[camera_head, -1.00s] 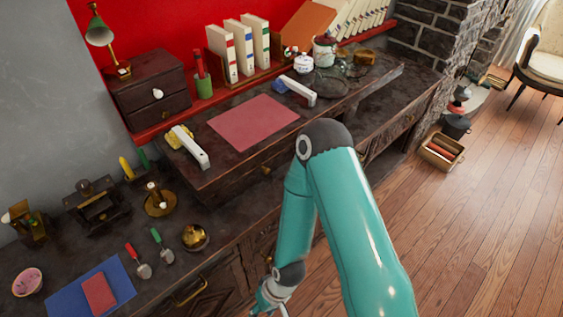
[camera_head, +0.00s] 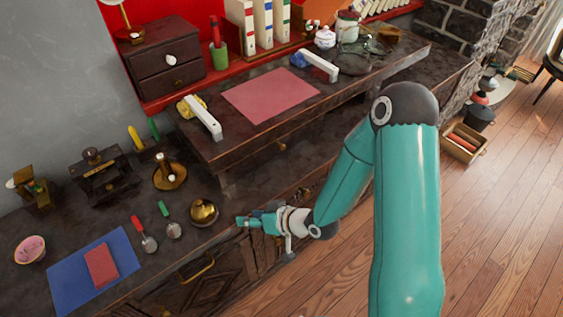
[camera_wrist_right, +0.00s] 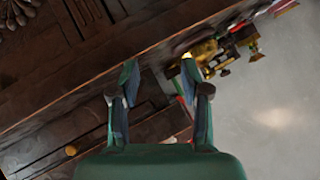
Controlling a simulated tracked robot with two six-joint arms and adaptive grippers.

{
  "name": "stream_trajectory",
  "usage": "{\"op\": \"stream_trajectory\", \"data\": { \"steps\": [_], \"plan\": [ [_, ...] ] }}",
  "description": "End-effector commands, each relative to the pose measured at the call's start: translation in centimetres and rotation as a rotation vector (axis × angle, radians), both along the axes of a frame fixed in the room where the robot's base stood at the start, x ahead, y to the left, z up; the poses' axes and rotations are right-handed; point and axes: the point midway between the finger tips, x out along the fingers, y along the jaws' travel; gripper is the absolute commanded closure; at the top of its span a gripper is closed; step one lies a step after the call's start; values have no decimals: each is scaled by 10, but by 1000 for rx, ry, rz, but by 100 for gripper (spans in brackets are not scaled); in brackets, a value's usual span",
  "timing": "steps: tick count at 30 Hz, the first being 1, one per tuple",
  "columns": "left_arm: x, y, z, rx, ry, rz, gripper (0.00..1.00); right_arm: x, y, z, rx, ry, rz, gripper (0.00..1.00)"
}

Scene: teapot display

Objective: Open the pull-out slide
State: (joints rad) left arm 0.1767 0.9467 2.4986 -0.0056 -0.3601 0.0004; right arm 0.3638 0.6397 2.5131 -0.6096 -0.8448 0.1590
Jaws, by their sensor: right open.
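The dark wooden desk (camera_head: 78,228) has a raised section (camera_head: 200,160) with a front panel and a small brass knob (camera_head: 283,146). A brass pull handle (camera_head: 197,268) is on the lower desk front. I cannot tell which part is the pull-out slide; no panel visibly stands pulled out. My right gripper (camera_head: 246,221) is at the desk's front edge, right of the brass bell-shaped object, apart from the knob and handle. In the right wrist view its fingers (camera_wrist_right: 160,84) are spread and empty, facing dark wood; a small brass knob (camera_wrist_right: 71,150) shows at left. My left gripper is not in view.
A brass bell-shaped object (camera_head: 203,212) and two small trowels (camera_head: 148,243) are near the gripper. A blue mat (camera_head: 68,290) with a red book (camera_head: 101,265) lies at left. Open floor is at right.

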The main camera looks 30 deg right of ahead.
Motion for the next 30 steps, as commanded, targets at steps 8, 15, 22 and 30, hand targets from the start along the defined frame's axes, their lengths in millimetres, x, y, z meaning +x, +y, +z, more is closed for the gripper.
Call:
{"op": "stream_trajectory", "data": {
  "steps": [8,15,22,30],
  "plan": [
    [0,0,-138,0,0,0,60,13,-114,34,-106,-537,-94,53],
    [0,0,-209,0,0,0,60,-22,-179,35,-285,-706,-175,53],
    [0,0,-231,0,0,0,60,-38,-205,30,-365,-727,-229,53],
    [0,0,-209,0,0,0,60,-27,-207,37,-364,-727,-233,53]
  ]
}}
